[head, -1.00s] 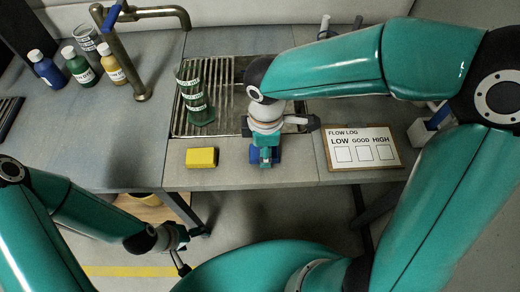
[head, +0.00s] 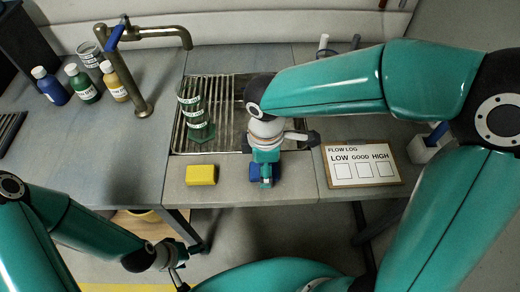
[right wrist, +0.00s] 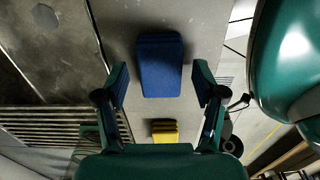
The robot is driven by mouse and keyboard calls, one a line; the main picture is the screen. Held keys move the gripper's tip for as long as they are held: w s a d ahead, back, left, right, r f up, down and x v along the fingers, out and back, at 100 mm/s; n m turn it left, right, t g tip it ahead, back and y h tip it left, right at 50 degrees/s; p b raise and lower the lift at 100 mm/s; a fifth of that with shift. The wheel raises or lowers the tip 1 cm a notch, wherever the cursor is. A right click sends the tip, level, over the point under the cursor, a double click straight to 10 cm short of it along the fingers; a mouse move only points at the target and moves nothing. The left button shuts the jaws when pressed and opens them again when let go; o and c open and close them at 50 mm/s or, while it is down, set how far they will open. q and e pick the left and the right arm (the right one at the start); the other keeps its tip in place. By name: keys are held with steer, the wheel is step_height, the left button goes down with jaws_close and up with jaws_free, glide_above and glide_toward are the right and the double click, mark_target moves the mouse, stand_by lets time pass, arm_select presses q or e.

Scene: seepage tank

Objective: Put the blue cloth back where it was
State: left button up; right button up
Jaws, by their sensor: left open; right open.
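The blue cloth (right wrist: 159,65) is a folded block on the grey counter in the right wrist view. In the head view only its blue edges (head: 254,174) show around my right gripper (head: 265,178). That gripper points down over the cloth at the counter's front strip. In the right wrist view my right gripper (right wrist: 160,84) is open, one finger on each side of the cloth's near end, with gaps between. My left gripper (head: 178,262) is open and empty, low at the left, below the counter's front edge.
A flow log board (head: 362,165) lies to the right. Several bottles (head: 84,84) stand at the back left.

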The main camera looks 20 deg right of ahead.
step_height(320, 180, up, 11)
steer(key=p, duration=0.1)
steer(key=shift+r, duration=0.2)
steer(key=shift+s, duration=0.15)
stand_by(0.4)
